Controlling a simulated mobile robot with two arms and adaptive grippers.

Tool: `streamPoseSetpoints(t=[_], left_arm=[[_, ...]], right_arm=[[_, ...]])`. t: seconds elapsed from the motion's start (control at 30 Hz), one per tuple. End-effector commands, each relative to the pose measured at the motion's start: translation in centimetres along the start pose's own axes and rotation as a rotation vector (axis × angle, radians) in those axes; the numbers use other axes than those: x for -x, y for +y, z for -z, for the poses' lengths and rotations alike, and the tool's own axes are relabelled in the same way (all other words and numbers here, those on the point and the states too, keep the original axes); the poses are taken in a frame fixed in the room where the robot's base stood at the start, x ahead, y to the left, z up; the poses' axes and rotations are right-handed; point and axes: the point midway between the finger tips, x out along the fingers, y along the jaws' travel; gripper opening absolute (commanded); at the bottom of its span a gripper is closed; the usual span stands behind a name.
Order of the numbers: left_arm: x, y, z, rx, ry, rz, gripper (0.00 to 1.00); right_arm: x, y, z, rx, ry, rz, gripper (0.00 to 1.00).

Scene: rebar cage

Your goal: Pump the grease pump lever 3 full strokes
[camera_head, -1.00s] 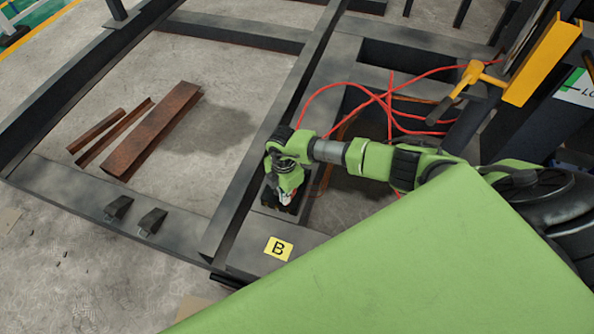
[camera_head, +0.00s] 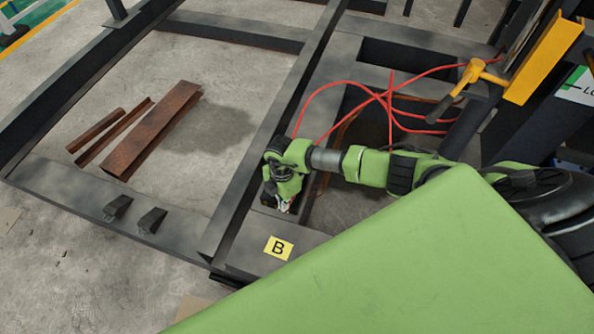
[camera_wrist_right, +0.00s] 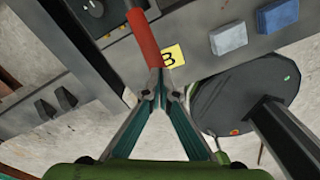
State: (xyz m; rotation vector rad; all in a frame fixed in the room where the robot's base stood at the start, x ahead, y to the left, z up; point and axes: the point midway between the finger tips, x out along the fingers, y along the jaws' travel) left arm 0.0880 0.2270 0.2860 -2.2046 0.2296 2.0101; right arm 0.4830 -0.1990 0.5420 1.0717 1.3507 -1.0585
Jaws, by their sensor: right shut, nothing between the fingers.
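In the wrist view, a lever with a red handle (camera_wrist_right: 144,38) runs from the top edge down to my fingertips. I take it to be the grease pump lever. My right gripper (camera_wrist_right: 163,88) is shut with nothing between its fingers; its tips are at the handle's lower end, and I cannot tell if they touch it. In the head view my right gripper (camera_head: 282,206) is low over the dark frame beam, behind the yellow B label (camera_head: 278,248). The lever and pump are mostly hidden there by my wrist. My left gripper is not in view.
Red hoses (camera_head: 372,95) loop behind my right forearm. A yellow bracket (camera_head: 543,62) with a black-handled lever (camera_head: 441,110) stands at upper right. Rusty steel pieces (camera_head: 152,130) lie on the floor inside the frame. Blue-grey blocks (camera_wrist_right: 228,38) and a dark round plate (camera_wrist_right: 245,100) are right of the lever.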

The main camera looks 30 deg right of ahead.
Motion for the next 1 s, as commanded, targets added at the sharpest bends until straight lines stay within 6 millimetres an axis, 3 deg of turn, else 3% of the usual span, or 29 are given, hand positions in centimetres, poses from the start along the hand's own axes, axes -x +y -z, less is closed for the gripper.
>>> streamPoseSetpoints(t=[1.0], left_arm=[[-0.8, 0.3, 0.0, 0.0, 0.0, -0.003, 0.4]], right_arm=[[-1.9, -0.4, 0.7, 0.0, 0.0, 0.001, 0.0]])
